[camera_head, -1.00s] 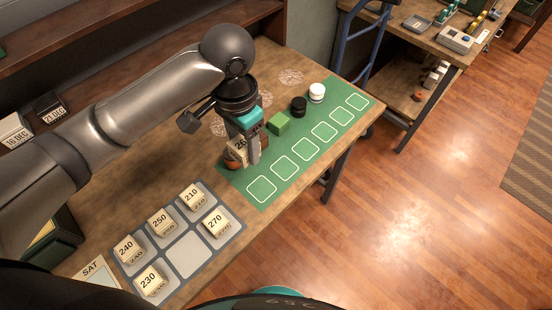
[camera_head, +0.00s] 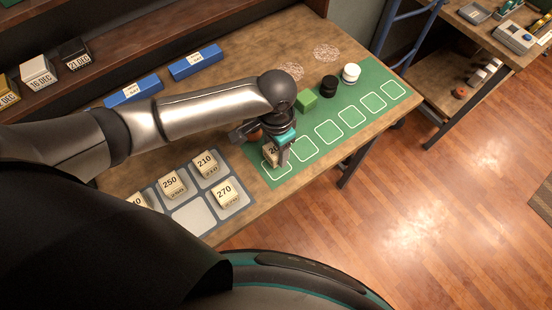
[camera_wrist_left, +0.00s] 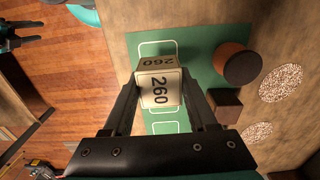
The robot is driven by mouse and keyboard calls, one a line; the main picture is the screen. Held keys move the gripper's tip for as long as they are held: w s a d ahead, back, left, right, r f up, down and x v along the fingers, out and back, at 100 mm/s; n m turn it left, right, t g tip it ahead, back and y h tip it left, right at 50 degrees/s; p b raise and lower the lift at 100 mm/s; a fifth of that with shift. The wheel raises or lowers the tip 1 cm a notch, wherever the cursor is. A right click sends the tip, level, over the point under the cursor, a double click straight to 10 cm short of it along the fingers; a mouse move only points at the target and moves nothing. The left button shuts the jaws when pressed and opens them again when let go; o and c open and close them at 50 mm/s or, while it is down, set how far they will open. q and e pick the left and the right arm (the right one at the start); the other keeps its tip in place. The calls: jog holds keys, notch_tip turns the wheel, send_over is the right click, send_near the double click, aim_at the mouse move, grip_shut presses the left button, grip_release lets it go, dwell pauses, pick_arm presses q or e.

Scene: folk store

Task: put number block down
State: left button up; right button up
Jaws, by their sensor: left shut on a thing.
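The number block marked 260 (camera_head: 271,154) is a cream cube in my left gripper (camera_head: 281,158). The left wrist view shows both fingers shut on the sides of the block (camera_wrist_left: 159,90). It is over the nearest white-outlined square of the green mat (camera_head: 318,153) and hides part of that square. I cannot tell if the block touches the mat. A dark gripper, apparently my right (camera_wrist_left: 14,38), shows at the upper left of the wrist view, away from the mat; its jaws are too unclear to tell.
A grey tray (camera_head: 231,159) holds several number blocks, including 210 (camera_head: 205,163), 250 (camera_head: 171,184) and 270 (camera_head: 224,193). On the mat's far side stand a green cube (camera_head: 306,100), a black piece (camera_head: 329,86) and a white piece (camera_head: 351,72). A round brown-topped piece (camera_wrist_left: 237,64) is near the held block.

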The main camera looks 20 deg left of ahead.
aim_at(276, 160)
pick_arm(q)
jog(key=shift+f+b, duration=0.45)
jog(key=shift+f, duration=2)
jog(key=o, duration=1.4)
jog(key=shift+f, duration=0.15)
jog(key=shift+c, duration=0.2)
notch_tip(276, 160, up, 12)
jog(key=shift+r+p, duration=0.2)
jog(key=shift+p, duration=0.95)
